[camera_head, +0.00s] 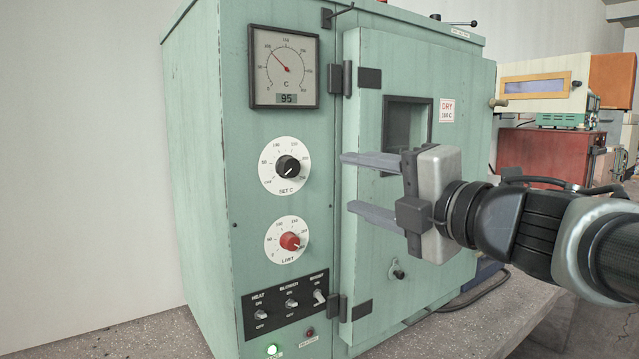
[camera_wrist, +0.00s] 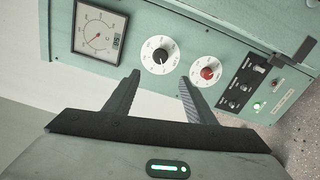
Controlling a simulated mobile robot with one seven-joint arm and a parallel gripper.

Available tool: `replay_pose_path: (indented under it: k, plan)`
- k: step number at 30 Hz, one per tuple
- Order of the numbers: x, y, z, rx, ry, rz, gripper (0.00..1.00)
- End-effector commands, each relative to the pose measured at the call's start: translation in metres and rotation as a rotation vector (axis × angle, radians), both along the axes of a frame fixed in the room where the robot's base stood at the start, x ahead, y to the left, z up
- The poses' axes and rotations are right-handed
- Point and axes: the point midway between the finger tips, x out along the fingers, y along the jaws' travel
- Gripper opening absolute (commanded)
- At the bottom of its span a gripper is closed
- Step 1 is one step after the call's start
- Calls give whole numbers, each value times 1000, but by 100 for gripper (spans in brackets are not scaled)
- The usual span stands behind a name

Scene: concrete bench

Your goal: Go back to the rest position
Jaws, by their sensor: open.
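My gripper (camera_head: 345,182) is open and empty in the head view. Its two fingers point left toward the control panel of a green oven (camera_head: 200,150), in front of the oven's door. In the wrist view my gripper (camera_wrist: 158,82) shows its fingers apart, with the black SET C knob (camera_wrist: 160,56) and the red LIMIT knob (camera_wrist: 207,73) beyond the fingertips. The fingers appear apart from both knobs. In the head view the black knob (camera_head: 288,167) is level with the upper finger and the red knob (camera_head: 290,241) is lower.
A dial gauge (camera_head: 285,68) reads 95 on its display. Below the knobs are toggle switches (camera_head: 290,303) and a lit green lamp (camera_head: 272,350). The oven door (camera_head: 400,60) is closed, with a window. The concrete bench (camera_head: 490,320) has free room at front right; other equipment (camera_head: 545,85) stands behind.

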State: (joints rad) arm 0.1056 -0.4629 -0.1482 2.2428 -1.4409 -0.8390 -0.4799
Motion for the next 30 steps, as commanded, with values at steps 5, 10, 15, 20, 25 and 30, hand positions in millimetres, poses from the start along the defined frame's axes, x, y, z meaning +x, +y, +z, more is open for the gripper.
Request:
replay_pose_path:
  k: [5,10,15,20,25,30]
  plan:
    - [3,-4,2,24,5,-27,50]
    - [17,-49,5,261,84,-279,50]
    - [2,-121,-53,711,346,-692,50]
    - [-54,-134,-151,1069,699,-1015,50]
    - [-119,-103,-224,1270,1031,-1228,50]
    - [-173,-66,-239,1362,1293,-1363,50]
